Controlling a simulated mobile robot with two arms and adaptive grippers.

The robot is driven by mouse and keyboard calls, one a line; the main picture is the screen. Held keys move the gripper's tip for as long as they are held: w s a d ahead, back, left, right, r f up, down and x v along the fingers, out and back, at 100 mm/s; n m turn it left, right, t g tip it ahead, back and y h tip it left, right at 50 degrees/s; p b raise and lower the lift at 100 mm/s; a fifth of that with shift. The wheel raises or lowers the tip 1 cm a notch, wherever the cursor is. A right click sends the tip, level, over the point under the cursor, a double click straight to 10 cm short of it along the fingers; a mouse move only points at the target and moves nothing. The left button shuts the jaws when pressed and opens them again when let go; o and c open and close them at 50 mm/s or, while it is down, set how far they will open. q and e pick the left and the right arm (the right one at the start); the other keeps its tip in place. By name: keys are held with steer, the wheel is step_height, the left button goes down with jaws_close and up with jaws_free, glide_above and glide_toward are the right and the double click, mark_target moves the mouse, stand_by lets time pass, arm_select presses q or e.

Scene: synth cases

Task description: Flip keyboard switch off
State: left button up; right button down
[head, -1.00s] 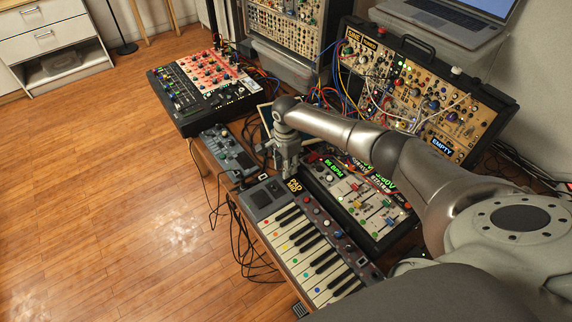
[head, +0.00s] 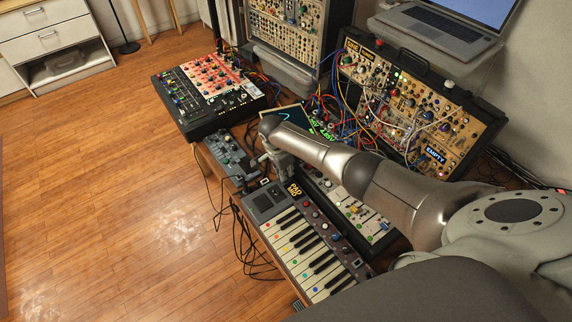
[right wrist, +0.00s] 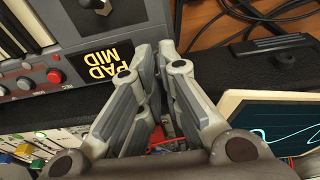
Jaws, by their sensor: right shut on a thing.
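The keyboard (head: 262,203), with coloured dots on its white keys and a "PAD MID" label, lies along the table's left edge. In the right wrist view, the keyboard (right wrist: 22,95) shows at upper left with a red button and grey knobs. My right gripper (head: 256,165) is at the keyboard's far end. In the right wrist view its fingers (right wrist: 157,48) come together beside the keyboard's end, shut on a small part there that I take for the switch. The fingers hide it, so its position cannot be told. My left gripper is not in view.
A small grey-blue device (head: 232,156) sits just beyond the keyboard. A slider panel (head: 350,210) lies close on its right, under my arm. A screen with a cyan trace (right wrist: 265,125) is near the gripper. Loose cables (head: 240,245) hang at the table's left edge.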

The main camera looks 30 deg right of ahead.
steer(key=shift+a+h, duration=0.4)
steer(key=shift+h, duration=0.3)
steer(key=shift+s+a+f+h, duration=0.1)
steer(key=shift+a+h, duration=0.2)
steer(key=shift+h, duration=0.8)
steer(key=c, duration=1.6)
jaws_free()
steer(key=v, duration=1.2)
steer(key=shift+s+a, duration=0.15)
